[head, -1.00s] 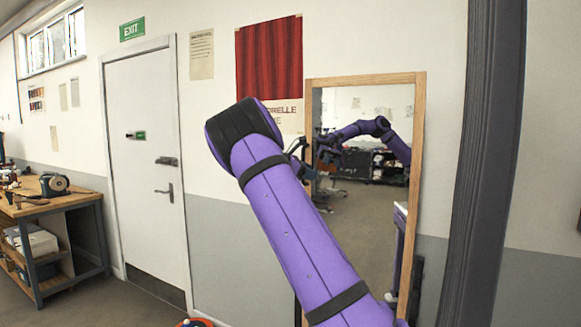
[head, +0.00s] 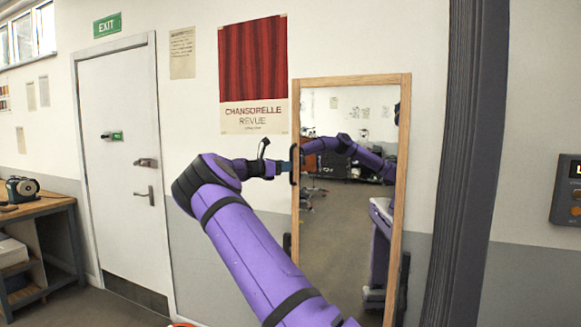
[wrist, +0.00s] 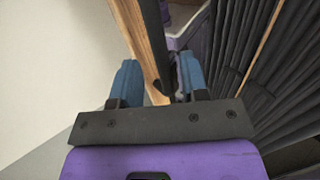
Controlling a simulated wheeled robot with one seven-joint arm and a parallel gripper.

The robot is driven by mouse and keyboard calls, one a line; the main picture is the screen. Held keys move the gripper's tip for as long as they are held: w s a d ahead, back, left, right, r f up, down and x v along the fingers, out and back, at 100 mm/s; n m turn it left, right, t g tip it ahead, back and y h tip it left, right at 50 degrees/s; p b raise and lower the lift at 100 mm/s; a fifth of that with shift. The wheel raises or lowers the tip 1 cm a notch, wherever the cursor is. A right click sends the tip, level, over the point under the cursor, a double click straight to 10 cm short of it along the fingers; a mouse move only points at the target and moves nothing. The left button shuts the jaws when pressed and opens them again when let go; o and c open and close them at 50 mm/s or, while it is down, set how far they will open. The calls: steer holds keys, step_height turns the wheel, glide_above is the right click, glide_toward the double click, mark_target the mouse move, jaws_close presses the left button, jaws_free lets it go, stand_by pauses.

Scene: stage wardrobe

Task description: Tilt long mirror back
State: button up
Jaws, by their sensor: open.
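The long mirror (head: 350,235) has a light wooden frame and stands near the wall, right of the door. Its glass reflects my purple arm and the room. A dark handle shows on the left side of its frame. My gripper (head: 287,167) is at that left edge, at about the handle's height. In the wrist view my gripper (wrist: 160,80) is open, with its blue fingertips on either side of the wooden frame edge (wrist: 142,45) and the dark handle (wrist: 167,75). I cannot tell whether either finger touches them.
A dark post (head: 465,160) stands close on the right of the mirror. A white door (head: 120,170) and a workbench (head: 45,207) are on the left. A red curtain poster (head: 253,60) hangs on the wall behind. Floor shows between bench and door.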

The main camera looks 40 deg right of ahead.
mark_target(291, 179)
steer(key=shift+s+d, duration=0.2)
steer(key=shift+d, duration=0.7)
steer(key=shift+s+d, duration=0.15)
steer(key=shift+d, duration=0.7)
jaws_close()
